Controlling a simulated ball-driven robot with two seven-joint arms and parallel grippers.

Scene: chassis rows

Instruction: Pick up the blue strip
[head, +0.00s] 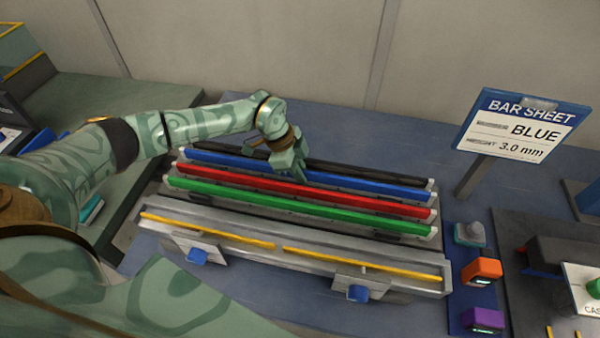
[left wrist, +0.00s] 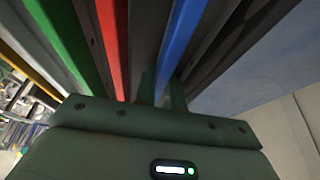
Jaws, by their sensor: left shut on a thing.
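The blue strip (head: 375,187) lies long and level in the rack, between a black strip behind it and a red strip in front. My left gripper (head: 296,172) reaches down onto it near its middle and hides a short part of it. In the left wrist view the blue strip (left wrist: 182,40) runs down to between the two fingers of my left gripper (left wrist: 162,92), which is shut on it. I cannot tell any clear gap under the strip. My right gripper is not in view.
The red strip (head: 330,198), green strip (head: 300,211) and black strip (head: 360,173) lie parallel and close. A grey rail with yellow strips (head: 360,264) is in front. A sign (head: 522,127) reading "BLUE" and "3.0 mm" stands at right, near orange (head: 482,270) and purple (head: 483,320) blocks.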

